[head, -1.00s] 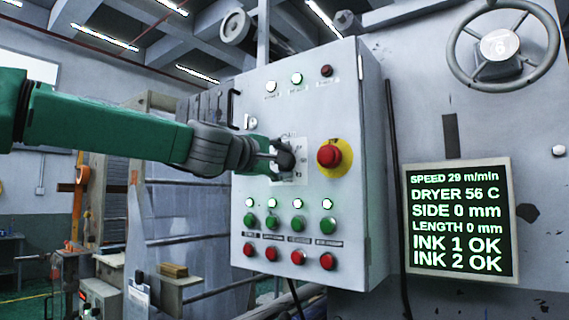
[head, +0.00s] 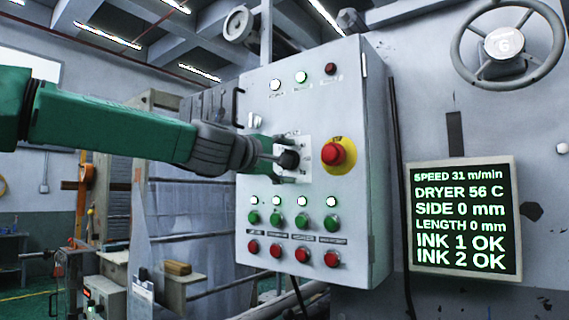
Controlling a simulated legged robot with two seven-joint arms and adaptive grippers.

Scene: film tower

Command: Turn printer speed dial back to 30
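The speed dial (head: 289,159) is a dark round knob on a pale plate on the front of the grey control box (head: 350,100). My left gripper (head: 284,160) is at the dial, with green-tipped fingers above and below the knob. The fingers look spread, with a gap between each finger and the knob, though part of the gripper hides the left side. The display (head: 462,217) at the right reads SPEED 31 m/min, DRYER 56 C, SIDE 0 mm, LENGTH 0 mm, INK 1 OK and INK 2 OK. My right gripper is not in view.
A red emergency button (head: 334,154) on a yellow disc sits close right of the dial. Rows of green buttons (head: 302,219) and red buttons (head: 303,255) lie below. A handwheel (head: 507,42) is at the upper right.

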